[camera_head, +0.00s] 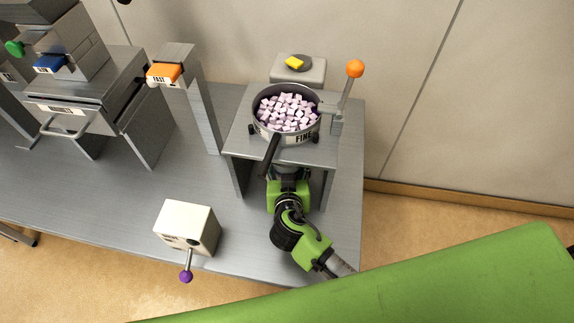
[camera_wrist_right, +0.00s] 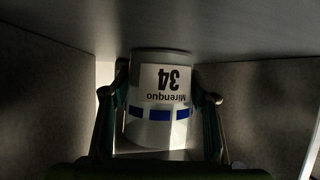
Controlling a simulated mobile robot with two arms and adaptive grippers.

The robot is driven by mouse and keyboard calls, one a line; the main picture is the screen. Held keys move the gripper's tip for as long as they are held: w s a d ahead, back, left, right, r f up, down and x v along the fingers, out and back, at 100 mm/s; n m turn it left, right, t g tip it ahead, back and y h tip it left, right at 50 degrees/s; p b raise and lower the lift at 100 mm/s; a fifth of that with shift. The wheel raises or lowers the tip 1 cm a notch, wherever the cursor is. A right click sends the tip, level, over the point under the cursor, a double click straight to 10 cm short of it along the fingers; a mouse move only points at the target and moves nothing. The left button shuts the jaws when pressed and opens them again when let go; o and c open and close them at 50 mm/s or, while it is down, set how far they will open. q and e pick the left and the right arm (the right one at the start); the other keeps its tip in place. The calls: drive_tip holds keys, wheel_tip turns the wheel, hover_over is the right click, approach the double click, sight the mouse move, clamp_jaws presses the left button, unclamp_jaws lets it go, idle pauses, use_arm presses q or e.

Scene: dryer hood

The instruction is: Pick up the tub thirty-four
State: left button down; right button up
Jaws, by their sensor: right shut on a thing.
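The tub thirty-four (camera_wrist_right: 158,140) shows in the right wrist view as a pale cylinder with a blue band. Its white label reads "34" and "Mirenquo", upside down in this view. My right gripper (camera_wrist_right: 160,95) is shut on the tub, one finger on each side. I cannot tell whether the tub touches the surface below. My left gripper is not in view.
A round pan of pale pink cubes (camera_head: 288,112) sits on the stand, its dark handle pointing forward. An orange-knobbed lever (camera_head: 355,69) rises at the right. The stand's side panels flank the gripper closely. A white box with a purple-knobbed lever (camera_head: 188,228) stands front left.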

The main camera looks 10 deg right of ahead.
drive_tip(key=shift+r, duration=0.7)
wheel_tip(320, 180, up, 2)
drive_tip(key=shift+s+r, duration=0.1)
drive_tip(key=s+a+b, duration=0.1)
drive_tip(key=s, duration=0.4)
drive_tip(key=s+a+b, duration=0.1)
drive_tip(key=s+b, duration=0.1)
drive_tip(key=s, duration=0.3)
drive_tip(key=s+a+b, duration=0.1)
drive_tip(key=s, duration=0.5)
drive_tip(key=shift+a+f, duration=0.15)
drive_tip(key=shift+f, duration=0.05)
drive_tip(key=shift+s+a+r+b, duration=0.15)
drive_tip(key=shift+s+b, duration=0.15)
drive_tip(key=shift+s, duration=0.45)
